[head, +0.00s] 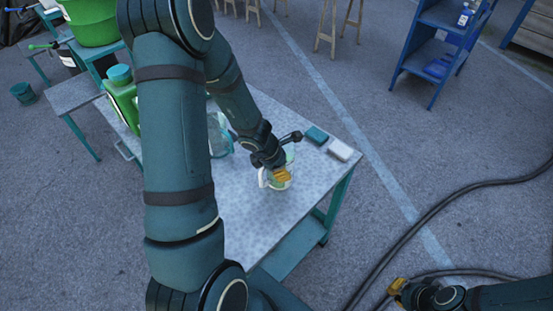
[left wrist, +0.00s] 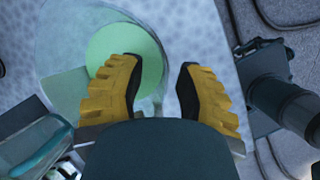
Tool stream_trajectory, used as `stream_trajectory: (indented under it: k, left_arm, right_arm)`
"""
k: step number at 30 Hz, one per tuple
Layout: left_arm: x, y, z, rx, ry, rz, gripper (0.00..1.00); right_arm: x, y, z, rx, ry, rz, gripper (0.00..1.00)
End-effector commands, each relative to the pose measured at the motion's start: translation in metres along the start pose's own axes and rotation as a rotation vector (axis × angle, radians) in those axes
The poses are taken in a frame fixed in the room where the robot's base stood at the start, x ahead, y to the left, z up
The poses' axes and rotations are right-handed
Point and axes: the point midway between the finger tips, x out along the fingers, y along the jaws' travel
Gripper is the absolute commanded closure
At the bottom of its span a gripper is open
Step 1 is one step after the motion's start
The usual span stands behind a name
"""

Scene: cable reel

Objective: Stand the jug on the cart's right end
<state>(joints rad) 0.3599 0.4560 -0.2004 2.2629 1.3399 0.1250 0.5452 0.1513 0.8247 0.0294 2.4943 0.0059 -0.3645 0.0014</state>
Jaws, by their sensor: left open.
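A clear jug with pale green inside (head: 277,183) stands on the cart's grey top (head: 255,225), towards the near right part. My left gripper (head: 281,173) is over it and hides part of it. In the left wrist view the jug's round green area (left wrist: 125,50) lies under and beside the left finger. The left gripper's yellow fingers (left wrist: 160,88) are apart with nothing held between them. Whether a finger touches the jug cannot be told. My right gripper (head: 397,291) is at the bottom right, away from the cart; its opening is unclear.
A teal block (head: 316,135) and a white block (head: 341,150) lie at the cart's right edge. A clear vessel with teal parts (head: 219,135) and a green canister (head: 121,98) stand further left. A dark hose (head: 440,207) lies on the floor at right.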

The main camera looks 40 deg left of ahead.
Motion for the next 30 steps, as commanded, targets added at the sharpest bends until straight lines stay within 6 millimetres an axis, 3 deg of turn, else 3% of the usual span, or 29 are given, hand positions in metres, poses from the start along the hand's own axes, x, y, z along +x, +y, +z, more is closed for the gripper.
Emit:
stream_trajectory:
  k: [10, 24, 30]
  left_arm:
    - [-0.064, 0.001, 0.003, 0.002, -0.001, 0.002, 0.66]
    - [-0.109, 0.000, 0.002, 0.006, -0.003, 0.002, 0.66]
    - [-0.116, 0.000, 0.001, 0.002, -0.001, 0.001, 0.66]
  right_arm:
    - [-0.042, -0.016, -0.006, -0.004, -0.002, -0.005, 1.00]
    - [-0.038, -0.014, -0.005, -0.004, -0.003, -0.005, 1.00]
    - [-0.038, -0.014, -0.006, -0.004, -0.003, -0.005, 1.00]
